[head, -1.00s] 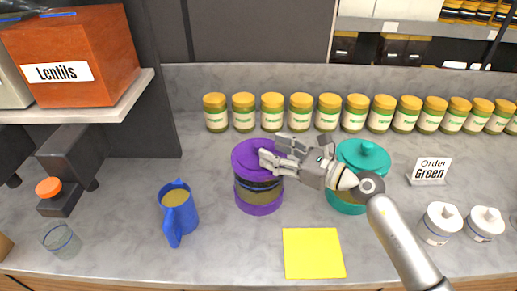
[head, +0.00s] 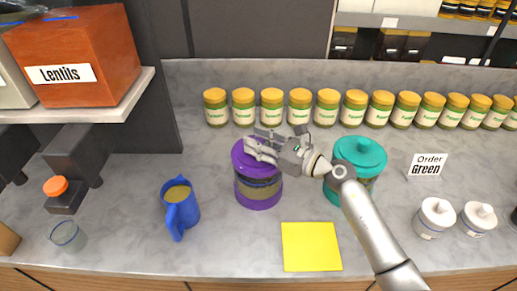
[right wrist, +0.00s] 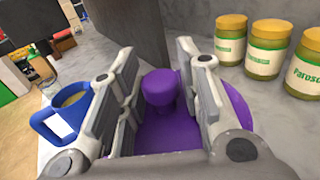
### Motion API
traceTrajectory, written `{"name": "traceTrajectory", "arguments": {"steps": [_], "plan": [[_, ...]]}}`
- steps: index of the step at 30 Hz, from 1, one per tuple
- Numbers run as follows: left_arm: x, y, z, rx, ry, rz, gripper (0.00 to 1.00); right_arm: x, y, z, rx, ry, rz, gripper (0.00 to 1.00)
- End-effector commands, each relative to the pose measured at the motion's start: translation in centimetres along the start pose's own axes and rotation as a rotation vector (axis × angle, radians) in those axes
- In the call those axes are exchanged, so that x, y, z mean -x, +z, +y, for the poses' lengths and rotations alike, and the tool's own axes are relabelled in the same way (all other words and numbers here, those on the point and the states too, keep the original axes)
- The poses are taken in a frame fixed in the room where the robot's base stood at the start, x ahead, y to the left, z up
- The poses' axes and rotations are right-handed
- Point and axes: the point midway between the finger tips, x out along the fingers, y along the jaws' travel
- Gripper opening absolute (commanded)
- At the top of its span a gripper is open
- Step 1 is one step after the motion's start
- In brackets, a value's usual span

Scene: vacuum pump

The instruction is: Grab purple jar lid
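The purple jar (head: 259,191) stands upright on the grey counter, and its purple lid (head: 240,155) is on top. My right gripper (head: 265,148) is over the lid, coming in from the right. In the right wrist view the lid's knob (right wrist: 160,88) lies between the two open fingers (right wrist: 158,95), with a gap visible on both sides. In the head view the fingers hide the knob and part of the lid. My left gripper is not in view.
A teal jar (head: 360,160) stands just right, behind my right arm. A blue mug (head: 181,210) stands left, and a yellow sheet (head: 311,247) lies in front. Several yellow-capped jars (head: 300,108) line the back.

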Motion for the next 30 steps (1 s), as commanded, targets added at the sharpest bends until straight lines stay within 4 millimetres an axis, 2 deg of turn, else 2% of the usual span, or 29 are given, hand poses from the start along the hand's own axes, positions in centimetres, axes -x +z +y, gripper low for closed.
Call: {"name": "traceTrajectory", "arguments": {"steps": [1,6,14,20,30], "plan": [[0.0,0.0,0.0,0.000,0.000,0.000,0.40,0.0,0.0,0.0,0.000,0.000,0.000,0.21],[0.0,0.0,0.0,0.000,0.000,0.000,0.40,0.0,0.0,0.0,0.000,0.000,0.000,0.02],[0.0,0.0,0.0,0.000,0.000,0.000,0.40,0.0,0.3,0.0,0.002,0.000,-0.001,0.02],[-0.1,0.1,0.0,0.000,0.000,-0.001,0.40,0.2,2.8,-0.1,0.007,0.000,-0.002,0.02],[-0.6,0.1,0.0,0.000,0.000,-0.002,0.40,0.5,8.6,0.0,0.005,0.000,-0.002,0.02]]}}
